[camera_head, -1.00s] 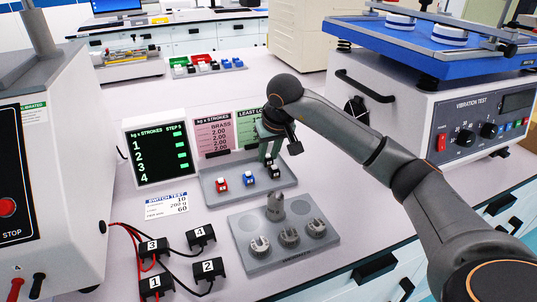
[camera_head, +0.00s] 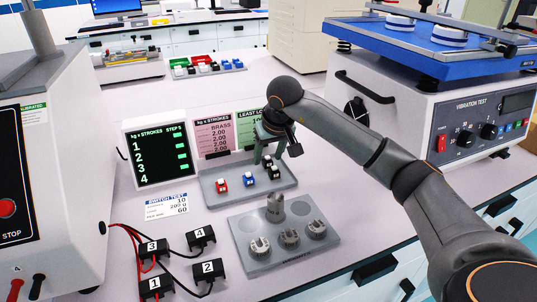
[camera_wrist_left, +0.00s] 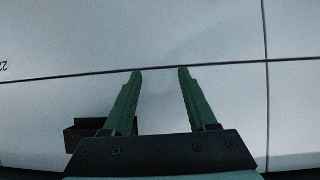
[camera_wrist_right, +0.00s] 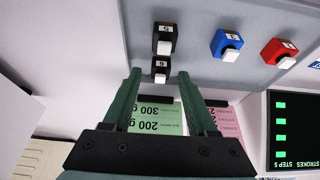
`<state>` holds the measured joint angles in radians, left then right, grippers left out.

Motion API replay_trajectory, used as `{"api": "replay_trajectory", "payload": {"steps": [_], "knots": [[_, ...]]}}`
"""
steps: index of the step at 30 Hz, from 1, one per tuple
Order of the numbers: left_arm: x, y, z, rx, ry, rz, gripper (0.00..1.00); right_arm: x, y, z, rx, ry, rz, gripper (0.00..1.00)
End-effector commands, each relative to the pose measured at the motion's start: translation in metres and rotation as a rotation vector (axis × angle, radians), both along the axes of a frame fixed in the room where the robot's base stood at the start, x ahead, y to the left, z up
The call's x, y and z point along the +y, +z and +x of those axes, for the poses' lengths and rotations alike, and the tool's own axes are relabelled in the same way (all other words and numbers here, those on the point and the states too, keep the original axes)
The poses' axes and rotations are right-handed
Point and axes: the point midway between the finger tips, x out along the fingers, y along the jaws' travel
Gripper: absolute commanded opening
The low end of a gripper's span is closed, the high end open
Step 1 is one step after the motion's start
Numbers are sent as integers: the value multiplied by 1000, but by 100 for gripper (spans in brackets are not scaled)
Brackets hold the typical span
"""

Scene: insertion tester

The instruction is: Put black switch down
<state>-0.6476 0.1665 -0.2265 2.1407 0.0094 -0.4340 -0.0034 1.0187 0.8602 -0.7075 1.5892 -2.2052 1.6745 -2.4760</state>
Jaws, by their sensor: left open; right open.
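Two black switches with white buttons stand in the grey tray (camera_head: 214,198): one nearer the front (camera_head: 275,173) and one behind it (camera_head: 267,160). In the right wrist view they show as the upper switch (camera_wrist_right: 165,38) and the lower switch (camera_wrist_right: 160,69). My right gripper (camera_wrist_right: 159,72) is open, its green fingertips on either side of the lower switch in that view; I cannot tell if they touch it. It also shows over the tray's back right (camera_head: 262,152). My left gripper (camera_wrist_left: 160,70) is open and empty, away from the tray.
A blue switch (camera_head: 248,180) and a red switch (camera_head: 222,185) stand in the tray. A grey fixture plate (camera_head: 250,262) with round holders lies in front. Sign cards (camera_head: 213,136) and a display (camera_head: 160,153) stand behind. Wired black blocks (camera_head: 201,237) are at front left.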

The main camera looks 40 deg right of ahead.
Motion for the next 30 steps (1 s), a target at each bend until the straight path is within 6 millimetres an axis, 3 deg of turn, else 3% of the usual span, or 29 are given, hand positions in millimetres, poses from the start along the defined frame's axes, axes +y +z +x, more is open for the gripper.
{"api": "replay_trajectory", "payload": {"steps": [3, 7, 11, 18, 30], "knots": [[0, -1, -3, 23, 0, -3, 58, 0, 11, -2, -4, 0, 0, 58], [-3, -30, -25, 151, 4, -2, 58, 2, 33, -10, -6, 1, -2, 58], [-4, -40, -37, 219, 5, -4, 58, 5, 61, -21, -6, 1, -2, 58], [-5, -34, -36, 219, 3, -5, 58, 9, 100, -38, -3, -1, 1, 58], [-5, -32, -35, 216, 3, -7, 58, 11, 113, -45, 0, 0, 0, 58]]}}
